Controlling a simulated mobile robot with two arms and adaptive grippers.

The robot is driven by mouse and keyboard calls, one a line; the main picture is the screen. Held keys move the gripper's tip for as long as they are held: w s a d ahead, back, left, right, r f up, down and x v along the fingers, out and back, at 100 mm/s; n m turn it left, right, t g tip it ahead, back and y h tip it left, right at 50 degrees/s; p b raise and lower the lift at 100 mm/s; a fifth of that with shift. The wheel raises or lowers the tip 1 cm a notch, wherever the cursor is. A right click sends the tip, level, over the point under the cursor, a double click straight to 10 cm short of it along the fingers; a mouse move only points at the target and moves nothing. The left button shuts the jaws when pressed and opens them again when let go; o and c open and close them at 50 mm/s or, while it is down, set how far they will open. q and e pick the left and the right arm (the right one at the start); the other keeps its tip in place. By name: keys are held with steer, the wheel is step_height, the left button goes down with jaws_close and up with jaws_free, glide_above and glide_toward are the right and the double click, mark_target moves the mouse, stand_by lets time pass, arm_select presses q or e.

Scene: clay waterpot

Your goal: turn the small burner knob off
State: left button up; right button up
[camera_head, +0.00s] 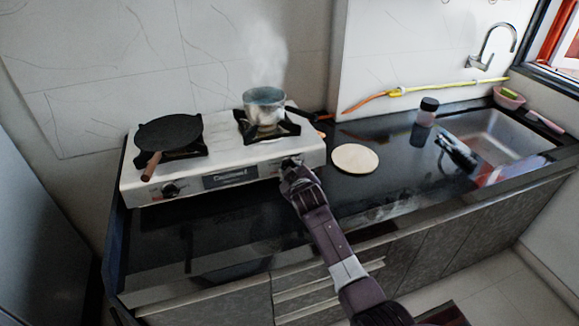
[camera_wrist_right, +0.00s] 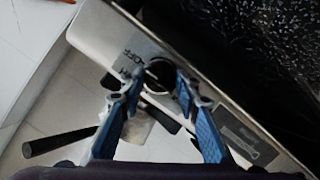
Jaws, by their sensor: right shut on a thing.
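The white two-burner stove (camera_head: 225,150) stands on the black counter. Its right knob (camera_wrist_right: 160,75) is dark and round, set in the front panel near printed lettering. My right gripper (camera_head: 292,172) reaches the panel from the front, and its two blue-padded fingers (camera_wrist_right: 158,88) are closed around this knob. In the head view the gripper covers most of the knob. The left knob (camera_head: 171,190) is black, with nothing touching it. A steaming metal pot (camera_head: 265,97) sits on the right burner (camera_head: 268,130). My left gripper is not in view.
A black pan (camera_head: 169,132) with a brown handle rests on the left burner. A round pale board (camera_head: 355,158) lies right of the stove. A dark-capped bottle (camera_head: 427,112) stands by the sink (camera_head: 505,135). The front counter is mostly clear.

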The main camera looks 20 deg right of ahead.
steer(key=shift+f, duration=0.1)
stand_by(0.5)
steer(key=o, duration=1.2)
steer(key=shift+c, duration=0.2)
steer(key=v, duration=1.2)
